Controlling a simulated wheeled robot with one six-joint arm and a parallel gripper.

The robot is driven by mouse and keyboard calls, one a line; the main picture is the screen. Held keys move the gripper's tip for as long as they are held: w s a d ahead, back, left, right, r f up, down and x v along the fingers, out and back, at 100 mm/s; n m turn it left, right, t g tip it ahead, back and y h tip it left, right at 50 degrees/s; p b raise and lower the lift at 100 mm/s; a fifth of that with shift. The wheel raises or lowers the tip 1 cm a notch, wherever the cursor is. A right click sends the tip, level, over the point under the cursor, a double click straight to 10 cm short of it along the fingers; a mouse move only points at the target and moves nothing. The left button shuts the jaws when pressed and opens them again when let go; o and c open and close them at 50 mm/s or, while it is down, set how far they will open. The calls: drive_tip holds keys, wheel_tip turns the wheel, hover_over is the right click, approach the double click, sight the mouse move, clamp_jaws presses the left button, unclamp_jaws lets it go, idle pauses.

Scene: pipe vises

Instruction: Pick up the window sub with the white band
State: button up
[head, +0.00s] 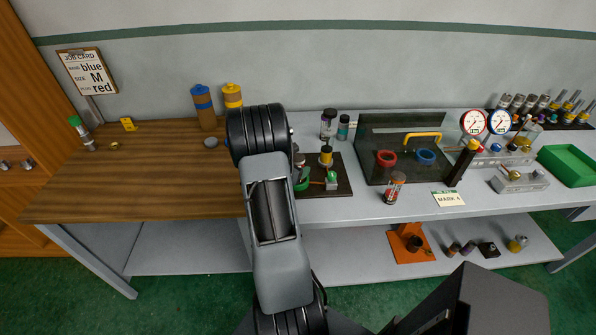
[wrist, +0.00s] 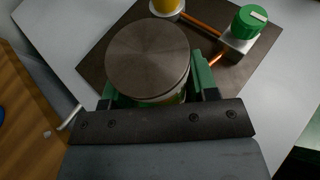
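My gripper (wrist: 158,98) faces a round sub with a grey-brown metal top (wrist: 148,58) in the wrist view. Another clear sub with red inside (head: 395,188) stands right of the board.
The dark board (head: 338,163) carries a yellow-topped post (head: 326,157) and a green knob (head: 331,176), close beside the sub. Two small cylinders (head: 327,125) stand behind. A dark panel (head: 400,140) with red and blue rings is to the right. The wooden bench (head: 150,180) is mostly clear.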

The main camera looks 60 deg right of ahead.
drive_tip(key=c, duration=0.7)
drive_tip(key=shift+c, duration=0.9)
drive_tip(key=shift+r, duration=0.15)
